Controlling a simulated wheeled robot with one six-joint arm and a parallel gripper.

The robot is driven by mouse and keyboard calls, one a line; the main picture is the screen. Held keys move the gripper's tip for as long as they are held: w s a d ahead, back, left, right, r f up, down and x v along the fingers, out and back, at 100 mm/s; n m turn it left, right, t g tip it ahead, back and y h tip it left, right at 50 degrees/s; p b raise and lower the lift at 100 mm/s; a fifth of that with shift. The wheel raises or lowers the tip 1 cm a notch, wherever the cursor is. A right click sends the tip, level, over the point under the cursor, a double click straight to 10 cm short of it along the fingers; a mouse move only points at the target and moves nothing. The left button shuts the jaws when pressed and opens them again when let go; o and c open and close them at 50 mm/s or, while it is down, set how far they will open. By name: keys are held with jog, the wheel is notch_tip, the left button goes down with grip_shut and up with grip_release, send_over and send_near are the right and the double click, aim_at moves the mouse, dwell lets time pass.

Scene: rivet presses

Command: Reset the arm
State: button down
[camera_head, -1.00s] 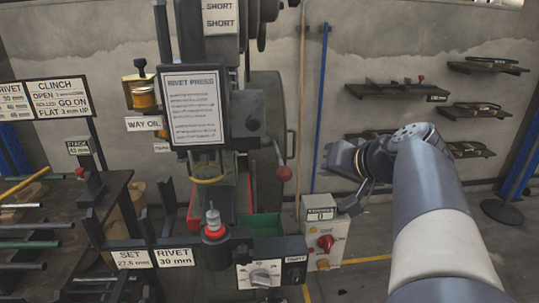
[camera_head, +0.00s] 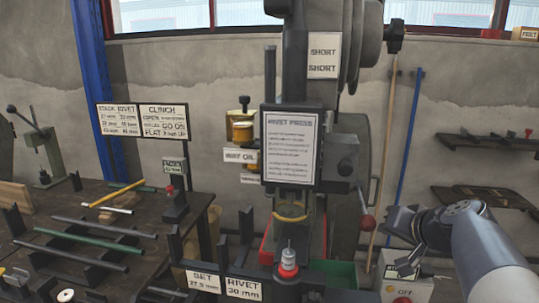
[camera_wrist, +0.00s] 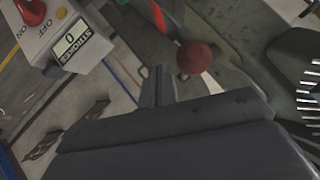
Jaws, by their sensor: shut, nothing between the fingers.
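My arm reaches in from the right in the head view. My gripper (camera_head: 392,226) is at its end, right of the rivet press (camera_head: 292,150) and above the stroke counter box (camera_head: 405,278). In the wrist view my gripper's fingers (camera_wrist: 158,84) are together with nothing between them. The press lever's red ball knob (camera_head: 366,223) is just left of the gripper in the head view; it also shows in the wrist view (camera_wrist: 194,57), close to the fingers. I cannot tell whether they touch. The counter display (camera_wrist: 72,43) reads 0.
A dark workbench (camera_head: 140,215) with rods stands at the left. A red-topped fixture (camera_head: 288,262) sits in front of the press, with SET and RIVET labels beside it. Wall racks (camera_head: 480,200) hang at the right. A blue pole (camera_head: 408,150) leans on the wall.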

jog(key=shift+w+r+g+p, duration=0.25)
jog(key=shift+r+p, duration=0.2)
jog(key=shift+p, duration=0.6)
jog(key=shift+w+r+g+p, duration=0.2)
jog(key=shift+r+p, duration=0.25)
jog(key=shift+p, duration=0.6)
jog(key=p, duration=0.2)
jog(key=shift+w+r+g+p, duration=0.15)
jog(key=shift+r+g+p, duration=0.05)
jog(key=shift+g+p, duration=0.1)
jog(key=p, duration=0.2)
jog(key=r+g+p, duration=0.1)
jog(key=p, duration=0.2)
jog(key=shift+w+a+m, duration=0.25)
jog(key=shift+m, duration=0.05)
jog(key=p, duration=0.2)
jog(key=r+g+p, duration=0.1)
jog(key=p, duration=0.2)
jog(key=shift+w+a, duration=0.1)
jog(key=shift+a, duration=0.15)
